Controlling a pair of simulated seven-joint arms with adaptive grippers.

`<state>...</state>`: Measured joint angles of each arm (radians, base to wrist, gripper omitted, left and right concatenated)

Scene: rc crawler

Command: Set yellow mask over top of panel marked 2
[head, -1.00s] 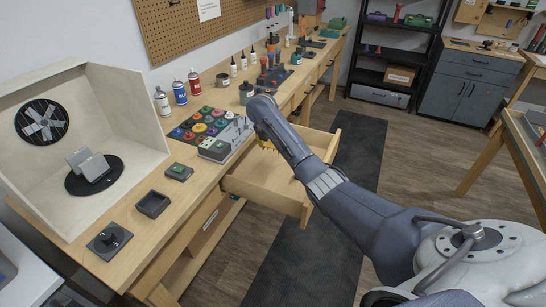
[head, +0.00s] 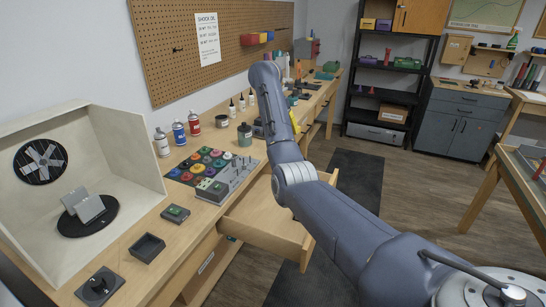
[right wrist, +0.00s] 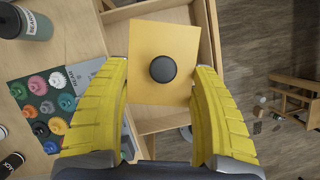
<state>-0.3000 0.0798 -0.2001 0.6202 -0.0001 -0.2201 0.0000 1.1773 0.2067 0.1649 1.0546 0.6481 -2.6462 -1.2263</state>
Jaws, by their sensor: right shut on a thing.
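The yellow mask (right wrist: 163,38) is a flat square plate with a round black knob; it shows in the right wrist view. My right gripper (right wrist: 162,70) has its yellow fingers closed on two opposite sides of it, above an open drawer. In the head view, my right forearm hides most of this gripper, and only a yellow bit (head: 296,125) shows. Two grey panels (head: 91,209) lean on a black turntable (head: 75,228) inside the white booth at the left. Their numbers are too small to read. My left gripper is out of view.
The open drawer (head: 268,238) juts from the bench. Spray cans (head: 179,134) stand beside the booth (head: 133,165). Small boxes (head: 147,247) line the bench front.

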